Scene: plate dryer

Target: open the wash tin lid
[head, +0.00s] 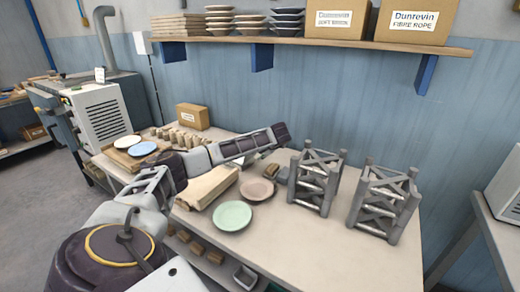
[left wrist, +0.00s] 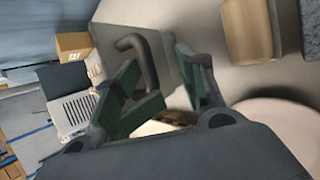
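A grey, flat-topped thing (left wrist: 172,62) with a dark curved handle (left wrist: 134,44) lies just beyond my left gripper in the left wrist view. It looks like the wash tin with its lid handle. My left gripper (left wrist: 162,78) is open, its green-padded fingers spread on either side of the handle's lower end. I cannot tell whether they touch it. In the head view my left gripper (head: 279,134) is over the back of the table, and the arm hides most of the tin there. My right gripper is not in view.
On the table (head: 290,250) are a green plate (head: 232,216), a pinkish plate (head: 257,189), a pale wooden block (head: 208,187) and two grey metal racks (head: 317,180) (head: 384,200). A cardboard box (head: 193,116) stands at the back. The table's front right is clear.

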